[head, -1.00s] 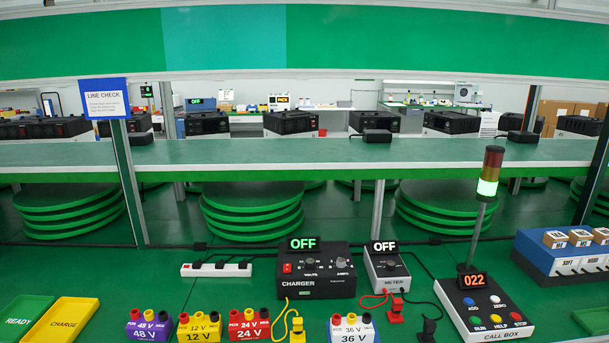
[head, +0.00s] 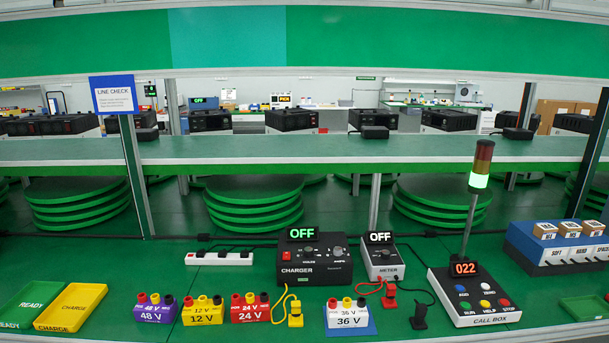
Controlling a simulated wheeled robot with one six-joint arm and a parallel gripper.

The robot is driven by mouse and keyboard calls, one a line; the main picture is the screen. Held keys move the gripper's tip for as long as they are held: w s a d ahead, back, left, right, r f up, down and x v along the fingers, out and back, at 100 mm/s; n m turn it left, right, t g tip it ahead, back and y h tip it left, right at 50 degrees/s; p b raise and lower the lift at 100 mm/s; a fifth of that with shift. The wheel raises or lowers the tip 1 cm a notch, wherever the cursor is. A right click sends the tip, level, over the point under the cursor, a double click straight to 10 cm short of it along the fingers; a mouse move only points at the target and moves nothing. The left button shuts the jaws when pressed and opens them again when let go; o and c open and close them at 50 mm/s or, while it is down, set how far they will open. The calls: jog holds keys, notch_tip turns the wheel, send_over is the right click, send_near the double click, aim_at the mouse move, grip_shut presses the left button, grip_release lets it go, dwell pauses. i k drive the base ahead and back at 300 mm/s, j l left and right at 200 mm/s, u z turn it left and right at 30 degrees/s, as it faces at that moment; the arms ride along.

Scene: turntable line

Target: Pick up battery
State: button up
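Several labelled battery blocks stand in a row on the green bench. They are a purple 48 V battery (head: 155,310), a yellow 12 V battery (head: 203,313), a red 24 V battery (head: 250,309) and a white 36 V battery (head: 347,316). Each has coloured terminals on top. The white one stands on a blue pad (head: 369,329); the others stand to its left, upright and apart. My gripper does not show in the head view.
A charger (head: 314,262) and a meter (head: 382,262), both reading OFF, stand behind the batteries. A call box (head: 474,298) with a light tower is at the right. READY (head: 28,301) and CHARGE (head: 70,306) trays lie at the left. A yellow plug (head: 296,313) stands between the red and white batteries.

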aim_at(348, 312)
jog(key=k+z, duration=0.1)
jog(key=k+j, duration=0.45)
jog(key=k+z, duration=0.1)
jog(key=k, duration=0.15)
